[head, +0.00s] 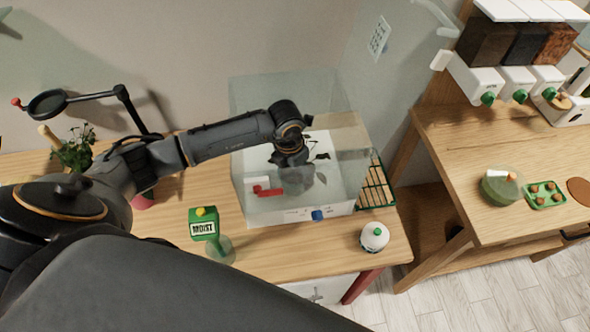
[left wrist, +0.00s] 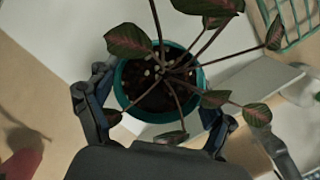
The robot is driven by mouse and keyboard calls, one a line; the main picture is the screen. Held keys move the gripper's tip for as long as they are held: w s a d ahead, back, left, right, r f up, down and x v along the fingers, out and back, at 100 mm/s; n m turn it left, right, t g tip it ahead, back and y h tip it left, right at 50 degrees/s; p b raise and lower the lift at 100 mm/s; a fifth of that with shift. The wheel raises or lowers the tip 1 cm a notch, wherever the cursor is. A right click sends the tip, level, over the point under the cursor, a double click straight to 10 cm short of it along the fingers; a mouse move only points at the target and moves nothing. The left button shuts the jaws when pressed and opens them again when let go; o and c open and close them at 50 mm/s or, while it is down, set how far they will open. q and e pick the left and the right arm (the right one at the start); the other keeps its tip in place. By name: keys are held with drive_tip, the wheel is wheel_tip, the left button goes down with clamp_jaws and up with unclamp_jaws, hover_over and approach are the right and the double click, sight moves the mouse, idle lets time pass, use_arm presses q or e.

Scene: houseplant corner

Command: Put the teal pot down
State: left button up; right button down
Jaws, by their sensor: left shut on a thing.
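The teal pot (left wrist: 150,116) sits between the two fingers of my left gripper in the left wrist view. It holds dark soil with pale grains and a plant with dark, pink-veined leaves (left wrist: 130,42). My left gripper (head: 291,160) is shut on it. In the head view the gripper reaches down into a clear-walled box (head: 290,216) on the wooden table. The pot and leaves show only dimly there through the clear wall. I cannot tell whether the pot's base touches the floor of the box. My right gripper is not in view.
A red-handled item (head: 268,191) shows at the box's left side. A green rack (head: 376,186) stands at its right. A second table (head: 450,150) is at the right.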

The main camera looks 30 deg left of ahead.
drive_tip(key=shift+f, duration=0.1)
use_arm(q)
drive_tip(key=o, duration=1.2)
drive_tip(key=shift+f, duration=0.15)
drive_tip(key=shift+c, duration=0.2)
drive_tip(key=o, duration=0.3)
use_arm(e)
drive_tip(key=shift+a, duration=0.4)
